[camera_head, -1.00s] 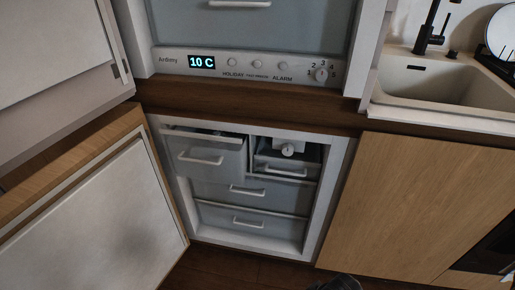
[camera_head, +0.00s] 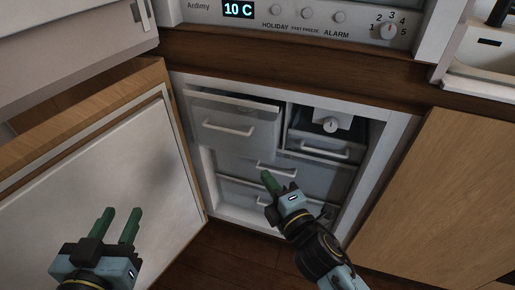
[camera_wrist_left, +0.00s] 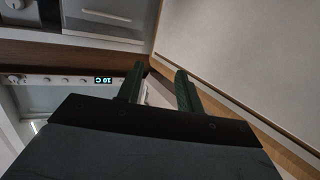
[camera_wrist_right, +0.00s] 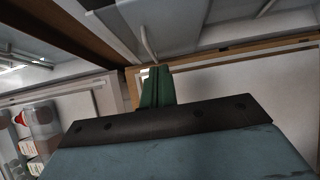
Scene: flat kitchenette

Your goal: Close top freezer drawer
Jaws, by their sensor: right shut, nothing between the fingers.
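The top freezer drawer (camera_head: 232,128) is the grey upper-left one with a white bar handle (camera_head: 228,129). It stands pulled out, its front ahead of the drawers below. My right gripper (camera_head: 267,176) is shut and empty, below and right of that handle in the head view, in front of the lower drawers. Its closed green fingers (camera_wrist_right: 156,88) show in the right wrist view, just below a white handle; contact cannot be told. My left gripper (camera_head: 119,226) is open and empty in front of the open freezer door; its parted fingers (camera_wrist_left: 160,85) show in the left wrist view.
The open freezer door (camera_head: 110,180) stands at the left. A small compartment with a dial (camera_head: 331,125) is right of the top drawer. Lower drawers (camera_head: 240,192) sit beneath. A control panel (camera_head: 300,15) is above, a wooden cabinet front (camera_head: 440,190) to the right.

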